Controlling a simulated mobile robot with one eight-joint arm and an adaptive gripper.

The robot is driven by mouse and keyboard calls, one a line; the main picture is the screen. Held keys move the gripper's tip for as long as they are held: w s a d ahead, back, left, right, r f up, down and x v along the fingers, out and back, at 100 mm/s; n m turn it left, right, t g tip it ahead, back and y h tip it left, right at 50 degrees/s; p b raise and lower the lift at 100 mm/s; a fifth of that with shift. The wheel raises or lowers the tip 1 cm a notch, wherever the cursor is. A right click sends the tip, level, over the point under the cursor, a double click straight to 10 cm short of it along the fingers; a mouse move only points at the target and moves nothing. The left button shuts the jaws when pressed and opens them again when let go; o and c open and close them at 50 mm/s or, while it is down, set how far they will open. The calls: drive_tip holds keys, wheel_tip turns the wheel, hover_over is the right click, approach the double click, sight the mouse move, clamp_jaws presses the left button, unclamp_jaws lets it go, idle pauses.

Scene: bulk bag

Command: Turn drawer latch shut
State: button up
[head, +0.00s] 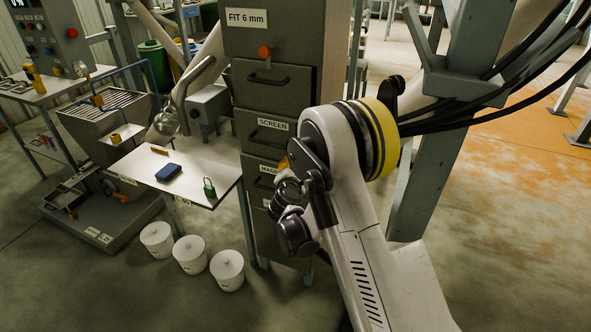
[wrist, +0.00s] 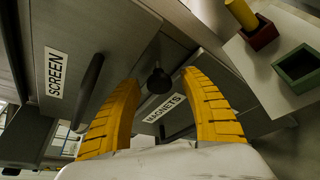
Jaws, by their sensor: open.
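A grey drawer cabinet (head: 265,95) stands in the middle of the head view, with drawers marked SCREEN and MAGNETS. A dark knob-like latch (wrist: 158,80) shows in the wrist view, between the SCREEN label (wrist: 54,73) and the MAGNETS label (wrist: 163,107). My gripper (wrist: 160,78) is open, its two yellow fingers on either side of the latch in the picture. I cannot tell whether they touch it. In the head view my arm hides this latch and most of the gripper. An orange knob (head: 265,51) is on the upper drawer.
A dark bar handle (wrist: 88,88) lies close to the left finger. White buckets (head: 190,254) stand on the floor below. A grey post (head: 435,160) rises right of my arm.

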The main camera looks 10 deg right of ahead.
drive_tip(key=shift+w+d, duration=0.15)
drive_tip(key=shift+w, duration=0.1)
clamp_jaws()
